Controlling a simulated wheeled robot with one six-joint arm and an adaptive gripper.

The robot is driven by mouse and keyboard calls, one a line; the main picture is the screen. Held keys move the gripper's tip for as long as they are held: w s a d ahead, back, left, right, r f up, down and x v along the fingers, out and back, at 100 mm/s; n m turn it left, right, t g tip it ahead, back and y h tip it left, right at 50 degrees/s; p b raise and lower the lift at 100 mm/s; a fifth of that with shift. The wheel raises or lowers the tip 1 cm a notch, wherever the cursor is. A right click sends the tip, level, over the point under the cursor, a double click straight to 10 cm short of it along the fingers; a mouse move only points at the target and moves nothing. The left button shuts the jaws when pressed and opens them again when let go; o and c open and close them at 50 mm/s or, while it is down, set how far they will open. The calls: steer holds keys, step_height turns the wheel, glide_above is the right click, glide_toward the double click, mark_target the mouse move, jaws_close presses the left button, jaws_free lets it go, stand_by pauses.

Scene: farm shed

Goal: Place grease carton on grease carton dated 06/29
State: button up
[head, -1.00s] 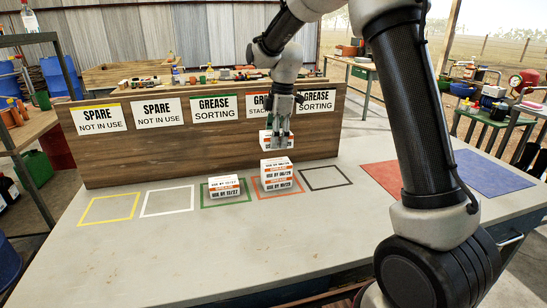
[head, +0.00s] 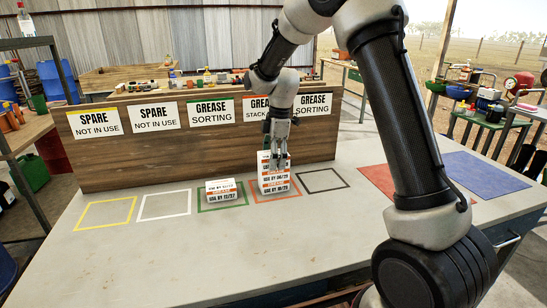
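My gripper (head: 279,160) is over the orange-outlined square, its fingers on a white and orange grease carton (head: 264,157). The fingers cover much of this carton, and its date cannot be read. It sits at the top of a stack, seemingly touching the carton below, though a small gap cannot be ruled out. The carton below (head: 273,178) reads use by 06/29. The bottom carton (head: 276,191) appears to read 10/29. Another grease carton (head: 221,191), appearing to read 12/27, lies apart in the green-outlined square (head: 240,204).
Yellow (head: 79,214), white (head: 140,206) and black (head: 345,174) outlined squares on the table are empty. Red (head: 378,177) and blue (head: 480,172) areas at right are clear. A wooden board (head: 150,157) with signs stands close behind the stack.

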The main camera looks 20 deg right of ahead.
step_height(320, 180, up, 12)
steer(key=d, duration=0.2)
steer(key=s+d+r+m+t, duration=0.1)
steer(key=s+d+r+m, duration=0.2)
steer(key=s+r, duration=0.25)
steer(key=s+d+m+t, duration=0.1)
steer(key=s+d+m, duration=0.2)
steer(key=s, duration=0.6)
steer(key=s+d+f+m+t+h, duration=0.1)
steer(key=s+d+m, duration=0.2)
steer(key=s+m, duration=0.4)
steer(key=s+d+m+t, duration=0.1)
steer(key=s+d+m, duration=0.3)
steer(key=s, duration=0.8)
steer(key=shift+s+f+m, duration=0.25)
steer(key=shift+f+m, duration=0.15)
steer(key=shift+m, duration=0.1)
